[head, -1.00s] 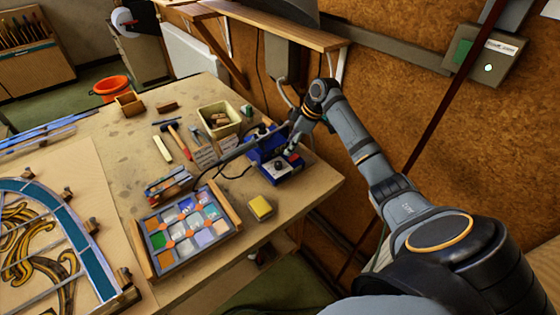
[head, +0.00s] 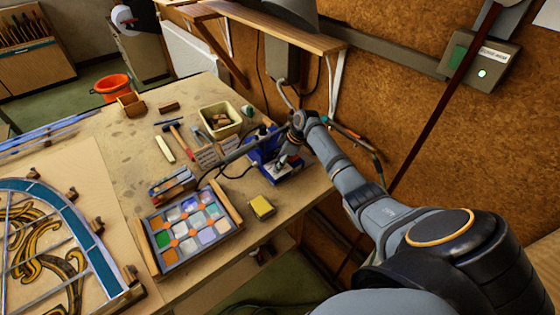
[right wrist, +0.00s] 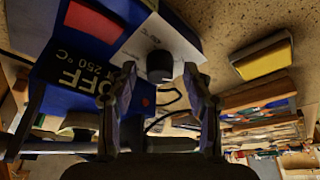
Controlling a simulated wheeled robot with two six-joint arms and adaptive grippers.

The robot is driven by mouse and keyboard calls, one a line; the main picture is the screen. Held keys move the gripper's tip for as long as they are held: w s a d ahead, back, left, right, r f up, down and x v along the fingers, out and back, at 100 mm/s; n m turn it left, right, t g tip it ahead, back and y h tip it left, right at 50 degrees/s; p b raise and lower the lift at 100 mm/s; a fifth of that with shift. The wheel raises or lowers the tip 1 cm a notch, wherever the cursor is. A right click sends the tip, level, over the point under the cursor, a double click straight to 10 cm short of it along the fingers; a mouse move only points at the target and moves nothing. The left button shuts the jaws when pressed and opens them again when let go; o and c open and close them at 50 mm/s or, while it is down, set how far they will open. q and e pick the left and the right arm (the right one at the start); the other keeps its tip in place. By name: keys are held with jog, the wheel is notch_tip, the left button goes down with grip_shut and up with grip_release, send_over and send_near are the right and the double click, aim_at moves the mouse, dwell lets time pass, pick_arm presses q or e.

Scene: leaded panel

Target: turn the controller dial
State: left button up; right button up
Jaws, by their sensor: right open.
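The blue controller (head: 289,174) stands on the workbench near its right edge. In the right wrist view the controller (right wrist: 48,100) shows a display reading "OFF" and "250 °C", a red patch and a pale panel. Its black dial (right wrist: 159,66) sits on that panel. My right gripper (head: 288,160) is at the controller and covers part of it in the head view. In the right wrist view the right gripper (right wrist: 160,76) is open, with one finger on each side of the dial; I cannot tell whether they touch it. My left gripper is not in view.
A yellow sponge (head: 262,208) and a tray of coloured glass (head: 173,257) lie in front and to the left. A cream bin (head: 236,110) stands behind. A dark cable runs across the bench by the controller. The panelled wall is close on the right.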

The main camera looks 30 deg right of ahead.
grip_shut()
jog(key=shift+r+m+p, duration=0.2)
jog(key=shift+m+p, duration=0.4)
jog(key=shift+p, duration=0.3)
jog(key=m+h+p, duration=0.1)
jog(key=m+p, duration=0.2)
jog(key=shift+s+a+r+t+p, duration=0.1)
jog(key=shift+a+t+p, duration=0.05)
jog(key=shift+t+p, duration=0.2)
jog(key=shift+m+t+h+p, duration=0.25)
jog(key=shift+m+h+p, duration=0.25)
jog(key=shift+m, duration=0.5)
jog(key=shift+a+f+m+h, duration=0.15)
jog(key=shift+m+h, duration=0.25)
jog(key=shift+m, duration=0.5)
jog(key=m+h, duration=0.1)
jog(key=m, duration=0.2)
jog(key=shift+f+m, duration=0.1)
jog(key=shift+m, duration=0.2)
jog(key=m+h, duration=0.1)
jog(key=m, duration=0.2)
jog(key=m+g+h, duration=0.1)
jog(key=m, duration=0.2)
jog(key=shift+a, duration=0.1)
jog(key=shift+h, duration=0.3)
